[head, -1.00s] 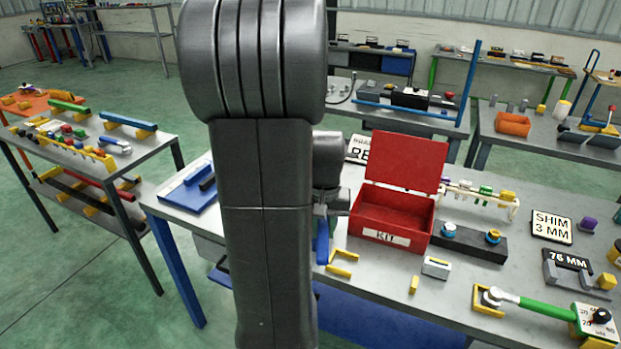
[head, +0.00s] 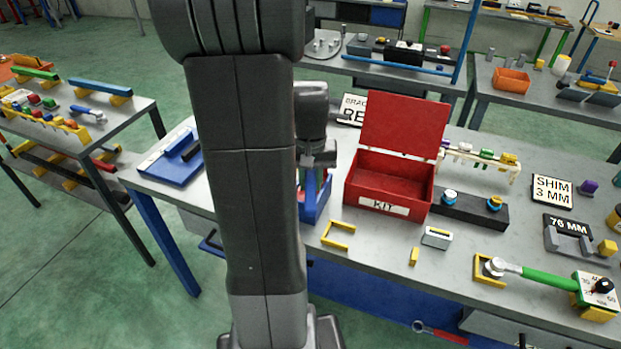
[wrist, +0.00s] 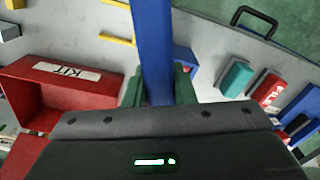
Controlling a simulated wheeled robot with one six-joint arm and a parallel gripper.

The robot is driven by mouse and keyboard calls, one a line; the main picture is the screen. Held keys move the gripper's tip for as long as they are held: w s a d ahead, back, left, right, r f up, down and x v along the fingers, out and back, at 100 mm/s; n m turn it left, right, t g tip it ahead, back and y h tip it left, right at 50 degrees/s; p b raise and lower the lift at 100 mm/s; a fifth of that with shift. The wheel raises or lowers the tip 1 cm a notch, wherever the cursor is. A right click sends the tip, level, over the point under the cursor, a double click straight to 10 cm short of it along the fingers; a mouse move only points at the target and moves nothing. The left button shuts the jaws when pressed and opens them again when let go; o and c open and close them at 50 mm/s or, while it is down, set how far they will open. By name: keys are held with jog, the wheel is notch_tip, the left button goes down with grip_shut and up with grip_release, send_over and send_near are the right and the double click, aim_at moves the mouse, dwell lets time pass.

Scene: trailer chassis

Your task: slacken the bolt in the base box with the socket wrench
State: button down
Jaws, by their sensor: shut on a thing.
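My gripper (wrist: 159,88) is shut on a long blue bar (wrist: 152,40), which passes between its two green fingers in the wrist view. In the head view my gripper (head: 319,158) is partly hidden behind my arm, above a blue object (head: 318,203) on the bench. I cannot tell whether the bar belongs to that object. A green-handled wrench (head: 548,279) with a silver head lies at the lower right, its head at a yellow cradle (head: 481,280). I cannot tell whether it is the socket wrench. I cannot make out the base box or its bolt.
An open red KIT box (head: 382,205) stands beside my gripper; it also shows in the wrist view (wrist: 30,88). A yellow bracket (head: 338,236), a small grey block (head: 437,237) and a black block (head: 470,212) stand nearby. A blue board (head: 172,163) lies left.

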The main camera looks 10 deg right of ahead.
jog(key=shift+f+b, duration=2)
jog(key=shift+f, duration=0.9)
jog(key=shift+f+b, duration=0.5)
jog(key=shift+f, duration=0.25)
jog(key=c, duration=1.8)
grip_release()
grip_shut()
